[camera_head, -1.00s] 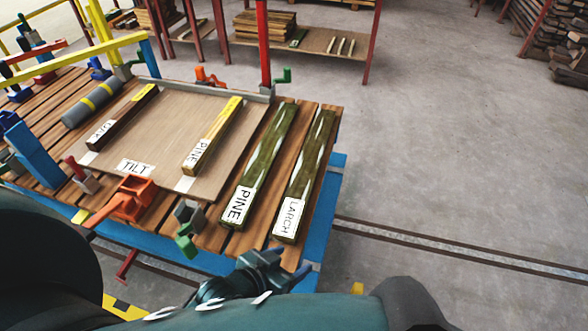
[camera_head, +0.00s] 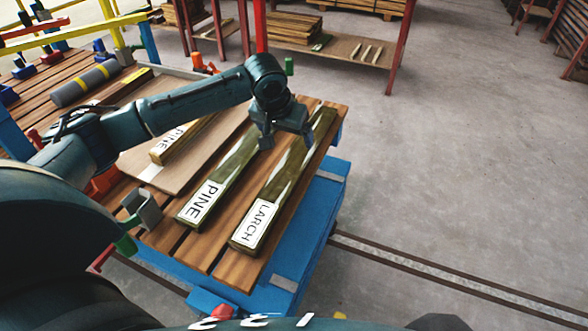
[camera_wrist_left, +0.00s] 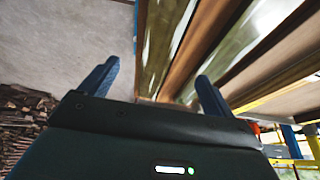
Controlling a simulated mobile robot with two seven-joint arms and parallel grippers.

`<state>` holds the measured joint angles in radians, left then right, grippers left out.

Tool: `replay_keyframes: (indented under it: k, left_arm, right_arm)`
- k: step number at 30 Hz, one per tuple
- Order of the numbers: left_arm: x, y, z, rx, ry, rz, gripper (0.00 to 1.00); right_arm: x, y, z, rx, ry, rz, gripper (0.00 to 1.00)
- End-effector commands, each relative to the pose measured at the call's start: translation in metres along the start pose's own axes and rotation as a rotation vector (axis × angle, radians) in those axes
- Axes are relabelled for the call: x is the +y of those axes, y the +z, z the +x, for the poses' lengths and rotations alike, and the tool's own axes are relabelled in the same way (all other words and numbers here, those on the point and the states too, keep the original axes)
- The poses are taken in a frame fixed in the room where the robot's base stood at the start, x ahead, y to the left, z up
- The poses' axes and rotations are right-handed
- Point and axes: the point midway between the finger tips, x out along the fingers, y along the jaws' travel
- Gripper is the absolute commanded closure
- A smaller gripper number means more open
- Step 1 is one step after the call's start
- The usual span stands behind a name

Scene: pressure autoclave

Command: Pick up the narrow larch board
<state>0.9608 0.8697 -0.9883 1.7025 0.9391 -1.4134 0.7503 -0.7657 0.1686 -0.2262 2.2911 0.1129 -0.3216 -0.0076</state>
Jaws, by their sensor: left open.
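The larch board (camera_head: 284,181) is a long, greenish, weathered board with a white LARCH label at its near end. It lies flat on the right side of the slatted wooden table top. My left gripper (camera_head: 287,141) is open and empty above the far half of the boards, its fingers pointing down. It hides part of the larch board. In the left wrist view the larch board (camera_wrist_left: 155,45) lies between the spread fingers of the left gripper (camera_wrist_left: 158,72), apart from them. My right gripper is not in view.
A board labelled PINE (camera_head: 223,179) lies parallel, close on the left. Another PINE board (camera_head: 184,138) lies on a brown panel further left, partly behind my left arm. A red-framed shelf (camera_head: 345,46) stands behind. The floor on the right is clear.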

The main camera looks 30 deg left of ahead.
Motion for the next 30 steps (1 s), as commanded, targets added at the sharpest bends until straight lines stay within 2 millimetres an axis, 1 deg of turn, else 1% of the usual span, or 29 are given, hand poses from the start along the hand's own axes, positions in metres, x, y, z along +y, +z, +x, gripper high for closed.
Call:
replay_keyframes:
  k: [2,5,9,12,19,25,27,30]
  left_arm:
    - [-0.003,0.000,0.008,-0.005,-0.006,-0.007,0.11]
    - [-0.003,0.001,0.027,-0.007,-0.007,-0.008,0.11]
    - [-0.002,0.001,0.054,-0.004,-0.006,-0.007,0.11]
    - [-0.002,0.000,0.068,-0.003,-0.005,-0.005,0.11]
    - [-0.003,0.001,0.084,-0.001,-0.005,-0.005,0.11]
    - [-0.003,0.005,0.115,-0.002,-0.005,-0.005,0.11]
    - [-0.003,0.005,0.122,-0.001,-0.004,-0.005,0.11]
    - [-0.003,0.005,0.128,-0.001,-0.004,-0.004,0.11]
  right_arm:
    - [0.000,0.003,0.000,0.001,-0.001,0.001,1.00]
    - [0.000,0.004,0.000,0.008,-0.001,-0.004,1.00]
    - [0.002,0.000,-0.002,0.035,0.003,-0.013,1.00]
    - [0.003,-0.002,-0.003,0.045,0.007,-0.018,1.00]
    - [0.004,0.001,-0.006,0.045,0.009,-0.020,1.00]
    - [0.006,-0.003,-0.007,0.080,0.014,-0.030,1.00]
    - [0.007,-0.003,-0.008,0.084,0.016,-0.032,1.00]
    - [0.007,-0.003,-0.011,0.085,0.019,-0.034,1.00]
